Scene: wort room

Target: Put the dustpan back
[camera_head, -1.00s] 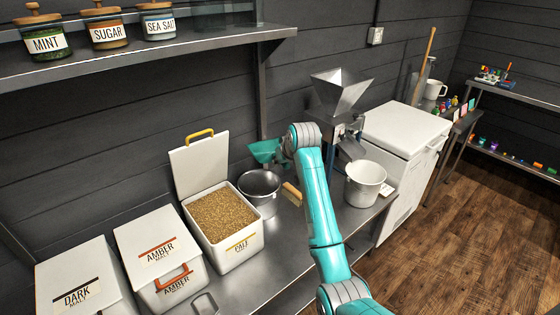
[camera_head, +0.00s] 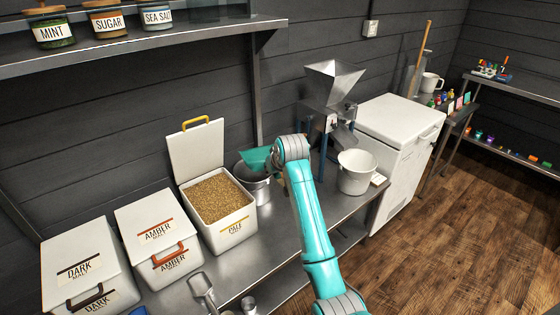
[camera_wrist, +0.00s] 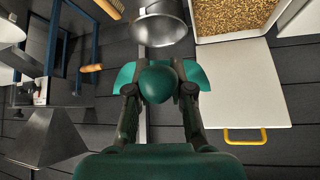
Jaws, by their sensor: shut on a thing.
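The teal dustpan (camera_head: 257,158) shows in the head view just left of my wrist, overlapping the rim of a metal pot (camera_head: 252,181) in the picture. In the wrist view the dustpan (camera_wrist: 196,74) spreads out on both sides of my fingertips. My gripper (camera_wrist: 160,90) is shut on its rounded grip part, between the two dark fingers. In the head view my wrist hides the fingers. The dustpan appears held up in the air; I cannot tell its height above the pot.
An open bin of pale malt (camera_head: 220,198) stands left of the pot, its lid (camera_head: 196,150) upright behind. Amber (camera_head: 160,240) and dark (camera_head: 88,270) bins stand farther left. A grain mill (camera_head: 333,90) and white bucket (camera_head: 356,173) stand right. A wooden handle (camera_wrist: 91,68) shows in the wrist view.

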